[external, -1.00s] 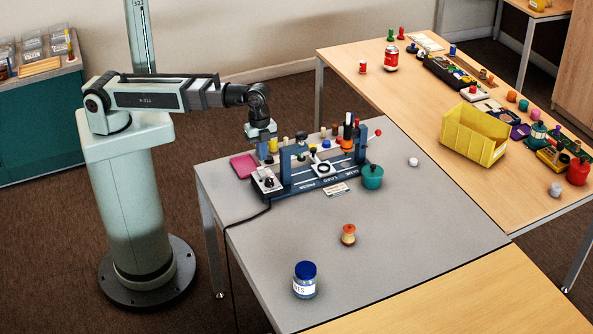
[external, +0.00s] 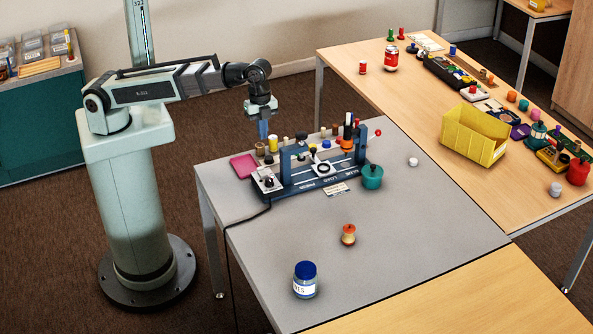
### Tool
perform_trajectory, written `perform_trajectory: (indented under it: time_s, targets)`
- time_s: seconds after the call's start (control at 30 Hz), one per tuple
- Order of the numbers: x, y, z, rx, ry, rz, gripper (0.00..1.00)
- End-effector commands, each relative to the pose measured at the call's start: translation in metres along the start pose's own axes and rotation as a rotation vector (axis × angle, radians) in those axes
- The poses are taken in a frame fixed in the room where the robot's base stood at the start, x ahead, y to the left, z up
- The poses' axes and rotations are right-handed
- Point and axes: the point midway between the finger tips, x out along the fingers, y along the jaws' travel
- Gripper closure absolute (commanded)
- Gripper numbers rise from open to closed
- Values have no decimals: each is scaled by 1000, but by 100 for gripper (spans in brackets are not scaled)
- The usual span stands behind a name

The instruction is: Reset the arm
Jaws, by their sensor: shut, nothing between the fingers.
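My gripper (external: 263,130) hangs from the raised arm, pointing down above the far left edge of the grey table (external: 430,225). Its fingers are together and hold nothing. It is above and apart from the dark blue fixture (external: 310,180), which stands just below and to the right of it. My arm reaches out to the right from its pale column.
Near the fixture are a pink tray (external: 243,166), several upright pegs and a teal pot (external: 372,176). A blue-lidded jar (external: 305,279) and an orange-topped spool (external: 348,235) stand in front. A yellow bin (external: 475,135) is at the right. The grey table's front right is clear.

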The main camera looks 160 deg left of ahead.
Motion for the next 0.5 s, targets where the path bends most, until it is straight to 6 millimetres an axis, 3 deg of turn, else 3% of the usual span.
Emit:
perform_trajectory:
  time_s: [0.5]
  targets:
    - [4, 4, -3, 1, -1, 1, 100]
